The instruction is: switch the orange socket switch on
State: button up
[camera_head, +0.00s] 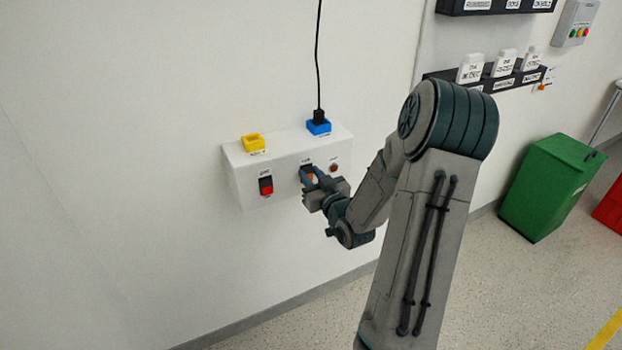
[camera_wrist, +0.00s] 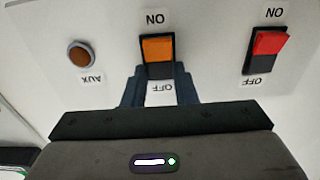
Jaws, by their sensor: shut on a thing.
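The orange socket switch (camera_wrist: 157,49) is a rocker in a dark frame, with ON and OFF labels that appear upside down in the wrist view. In the head view the orange switch (camera_head: 314,178) is mostly hidden by my gripper (camera_head: 308,176), which is at the front of the white box (camera_head: 284,200). In the wrist view the fingers of my gripper (camera_wrist: 158,74) lie on both sides of the switch, at its OFF end. My gripper is shut on the switch. The rocker's exact tilt is hard to tell.
A red switch (camera_head: 266,186) sits left of the orange one in the head view. A round AUX button (camera_head: 334,167) is close on the right. Yellow (camera_head: 253,143) and blue (camera_head: 319,127) sockets are on top, the blue one with a black plug and cable.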

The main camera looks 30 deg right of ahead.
jog(key=f+t+b, duration=0.1)
jog(key=b, duration=0.2)
jog(key=t+b, duration=0.1)
jog(key=b, duration=0.3)
jog(key=shift+f+b, duration=0.1)
jog(key=shift+b, duration=0.2)
jog(key=shift+s+t+b, duration=0.1)
jog(key=shift+t+b, duration=0.5)
jog(key=shift+b, duration=0.55)
jog(key=shift+r, duration=0.25)
jog(key=o, duration=1)
jog(key=b+v, duration=0.2)
jog(key=v, duration=0.1)
jog(key=b+v, duration=0.2)
jog(key=v, duration=0.1)
jog(key=b+v, duration=0.3)
jog(key=shift+f, duration=0.35)
